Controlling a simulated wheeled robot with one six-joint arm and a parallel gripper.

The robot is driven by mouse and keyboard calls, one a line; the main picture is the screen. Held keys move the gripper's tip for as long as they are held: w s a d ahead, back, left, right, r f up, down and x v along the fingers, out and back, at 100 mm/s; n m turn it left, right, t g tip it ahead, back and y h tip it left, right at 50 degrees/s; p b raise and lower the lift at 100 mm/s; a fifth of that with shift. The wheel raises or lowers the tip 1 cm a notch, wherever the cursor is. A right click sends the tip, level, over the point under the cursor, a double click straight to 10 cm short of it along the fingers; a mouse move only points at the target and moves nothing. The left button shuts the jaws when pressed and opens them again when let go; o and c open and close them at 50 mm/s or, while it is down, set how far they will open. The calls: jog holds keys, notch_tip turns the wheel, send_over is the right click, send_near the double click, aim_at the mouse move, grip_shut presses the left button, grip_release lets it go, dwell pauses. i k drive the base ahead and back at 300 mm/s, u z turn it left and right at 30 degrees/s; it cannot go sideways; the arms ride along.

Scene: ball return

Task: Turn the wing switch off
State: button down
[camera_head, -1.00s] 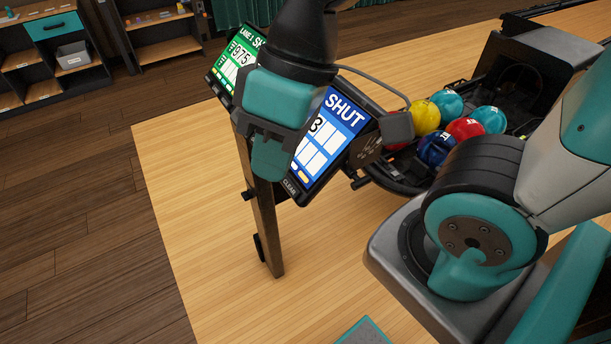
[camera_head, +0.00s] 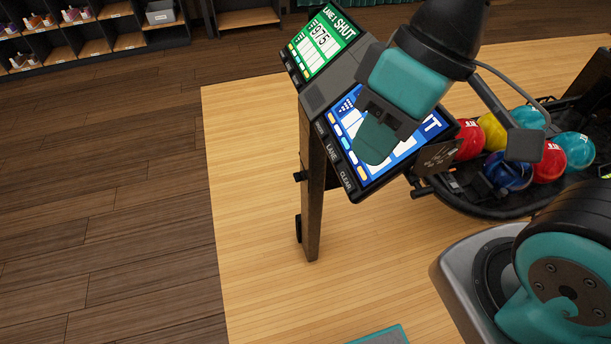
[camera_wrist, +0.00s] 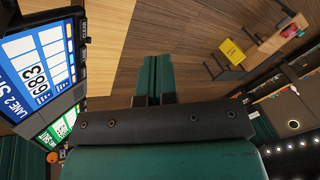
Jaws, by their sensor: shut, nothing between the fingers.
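The scoring console stands on a dark post (camera_head: 314,205), with a green screen (camera_head: 325,45) and a blue screen (camera_head: 408,148). Two small dark fittings stick out from the post's left side, an upper one (camera_head: 301,177) and a lower one (camera_head: 298,229). I cannot tell whether either is the wing switch, or its setting. My gripper (camera_head: 372,150) is shut and empty, in front of the blue screen and hiding part of it. In the wrist view my shut fingers (camera_wrist: 156,75) point away from the camera, with the blue screen (camera_wrist: 37,65) to their left.
A ball rack (camera_head: 465,200) with several coloured balls stands right of the console. Labelled buttons (camera_head: 333,151) line the blue screen's left edge. Shelves (camera_head: 90,35) stand at the back left. The floor left of the post is clear.

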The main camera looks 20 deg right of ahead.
aim_at(299, 177)
jog(key=u, duration=1.65)
jog(key=i, duration=4.1)
jog(key=z, duration=4.1)
